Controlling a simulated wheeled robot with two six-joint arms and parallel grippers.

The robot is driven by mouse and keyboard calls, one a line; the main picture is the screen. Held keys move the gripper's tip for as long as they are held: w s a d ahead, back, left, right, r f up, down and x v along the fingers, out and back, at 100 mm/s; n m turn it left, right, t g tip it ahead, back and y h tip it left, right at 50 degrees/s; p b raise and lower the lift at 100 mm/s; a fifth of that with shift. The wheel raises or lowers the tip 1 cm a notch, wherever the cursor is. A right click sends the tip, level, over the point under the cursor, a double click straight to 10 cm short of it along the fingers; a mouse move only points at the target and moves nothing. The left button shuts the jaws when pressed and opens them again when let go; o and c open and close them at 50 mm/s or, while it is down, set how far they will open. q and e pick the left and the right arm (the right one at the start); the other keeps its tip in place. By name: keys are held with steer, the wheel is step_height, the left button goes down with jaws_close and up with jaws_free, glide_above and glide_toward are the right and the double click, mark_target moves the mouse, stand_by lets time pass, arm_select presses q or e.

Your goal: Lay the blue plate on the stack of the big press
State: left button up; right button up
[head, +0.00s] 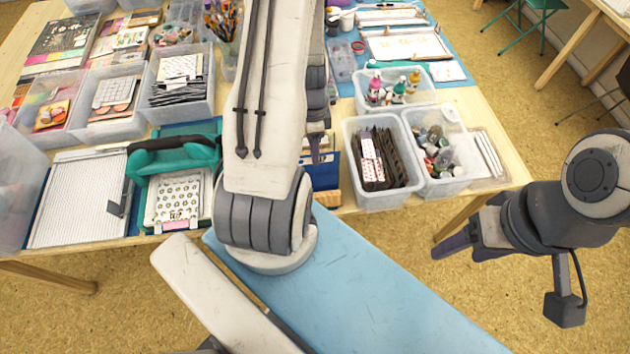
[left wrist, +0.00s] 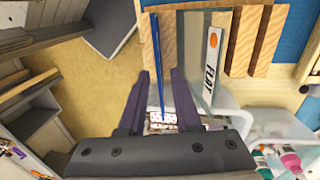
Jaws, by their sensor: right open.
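The blue plate (left wrist: 157,60) shows nearly edge-on as a thin blue strip in the left wrist view, at a wooden rack (left wrist: 243,42). My left gripper (left wrist: 160,75) is open, with its purple fingers apart on either side of the strip and gaps visible. In the head view my left arm hides most of this gripper and the rack; a purple finger shows beside the arm. My right gripper (head: 462,243) is open and empty beyond the table's right edge.
A clear bin of dark cards (head: 357,195) stands right of the rack. A white ridged board (head: 78,200) lies left of the press. Several bins crowd the table behind.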

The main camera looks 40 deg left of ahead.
arm_select(q)
jaws_close()
steer(key=shift+r, duration=0.15)
step_height(320, 180, up, 7)
steer(key=a+p, duration=0.1)
steer(key=p, duration=0.5)
steer(key=shift+w+r, duration=0.15)
steer(key=shift+w, duration=0.25)
